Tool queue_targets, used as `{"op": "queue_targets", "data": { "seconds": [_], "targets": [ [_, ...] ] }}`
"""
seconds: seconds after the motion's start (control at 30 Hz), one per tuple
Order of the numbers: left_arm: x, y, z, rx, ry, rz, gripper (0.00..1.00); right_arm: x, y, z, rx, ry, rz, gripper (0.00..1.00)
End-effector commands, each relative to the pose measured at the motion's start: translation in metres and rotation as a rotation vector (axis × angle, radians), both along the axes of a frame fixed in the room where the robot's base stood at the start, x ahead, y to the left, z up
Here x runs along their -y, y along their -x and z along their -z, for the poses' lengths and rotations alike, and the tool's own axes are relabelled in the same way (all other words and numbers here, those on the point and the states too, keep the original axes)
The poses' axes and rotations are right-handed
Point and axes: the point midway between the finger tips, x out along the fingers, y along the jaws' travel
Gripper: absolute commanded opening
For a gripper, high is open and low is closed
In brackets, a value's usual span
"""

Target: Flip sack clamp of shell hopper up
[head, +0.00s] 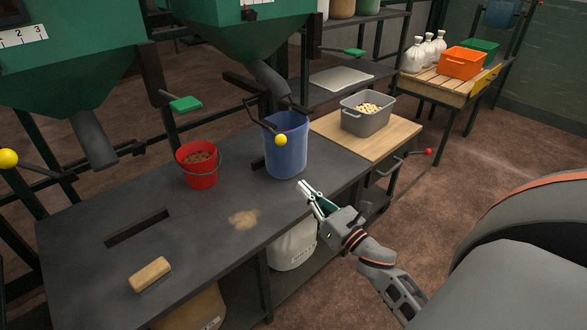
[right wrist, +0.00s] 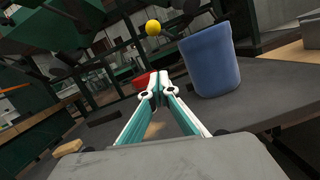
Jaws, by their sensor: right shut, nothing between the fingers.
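Two green hoppers hang above the bench; which is the shell hopper I cannot tell. At the right-hand hopper (head: 225,35), a dark clamp lever (head: 262,123) slopes down to a yellow knob (head: 281,140), in front of the blue container (head: 287,155) below its spout. The yellow knob (right wrist: 153,27) and blue container (right wrist: 210,62) also show in the right wrist view. The left-hand hopper (head: 70,75) has another yellow knob (head: 8,158) at the far left. My right gripper (head: 307,190) is shut and empty, in front of and below the blue container, apart from the knob. My left gripper is out of view.
A red bucket (head: 198,163) and a tan block (head: 150,273) stand on the dark bench (head: 190,228), with a tan spill (head: 244,217). A grey tub (head: 366,120) stands on a wooden board at right. Green-handled levers (head: 186,103) stick out below the hoppers. Open floor lies right.

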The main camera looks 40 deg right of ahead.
Motion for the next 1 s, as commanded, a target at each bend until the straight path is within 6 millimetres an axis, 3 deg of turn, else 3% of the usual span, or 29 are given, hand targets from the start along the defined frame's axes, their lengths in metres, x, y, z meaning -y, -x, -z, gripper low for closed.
{"op": "queue_targets", "data": {
  "seconds": [0.53,0.6,0.7,1.0],
  "targets": [
    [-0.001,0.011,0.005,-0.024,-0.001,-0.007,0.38,-0.003,-0.096,-0.023,0.004,0.001,-0.001,0.0],
    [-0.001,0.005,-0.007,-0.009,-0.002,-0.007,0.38,0.0,-0.095,-0.039,0.009,0.003,-0.001,0.0],
    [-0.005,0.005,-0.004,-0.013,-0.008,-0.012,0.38,0.002,-0.095,-0.051,0.007,0.003,0.0,0.0],
    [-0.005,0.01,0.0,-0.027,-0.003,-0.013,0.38,0.005,-0.095,-0.059,0.0,0.0,0.0,0.0]
  ]
}}
